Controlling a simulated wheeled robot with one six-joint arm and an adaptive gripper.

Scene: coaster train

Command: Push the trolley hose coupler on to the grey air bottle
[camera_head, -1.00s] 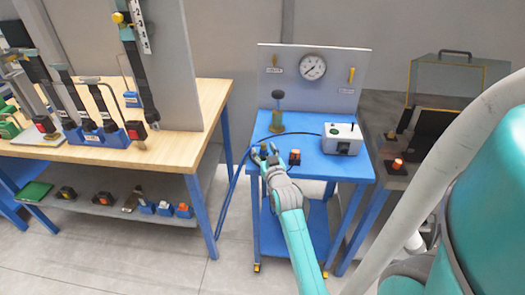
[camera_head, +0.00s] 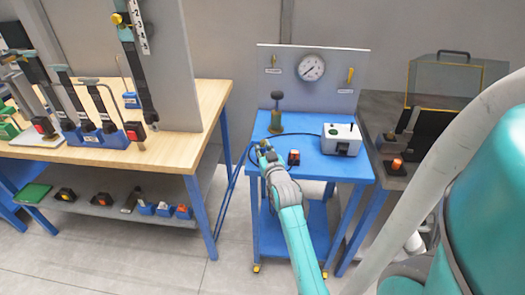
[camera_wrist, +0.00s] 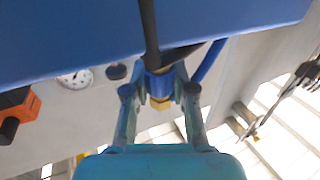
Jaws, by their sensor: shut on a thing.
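My gripper (camera_head: 262,150) is over the front left of the blue trolley top (camera_head: 313,165) in the head view. In the wrist view my gripper (camera_wrist: 159,88) is shut on the hose coupler (camera_wrist: 158,82), a blue collar with a brass end. The fingers hide most of the coupler in the head view. I cannot make out the grey air bottle in either view.
On the trolley are a brass post with a dark knob (camera_head: 275,118), a white box (camera_head: 341,140) and an orange-topped block (camera_head: 293,158). A gauge (camera_head: 311,68) is on the back panel. The wooden bench (camera_head: 160,150) stands left, a grey table (camera_head: 385,150) right.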

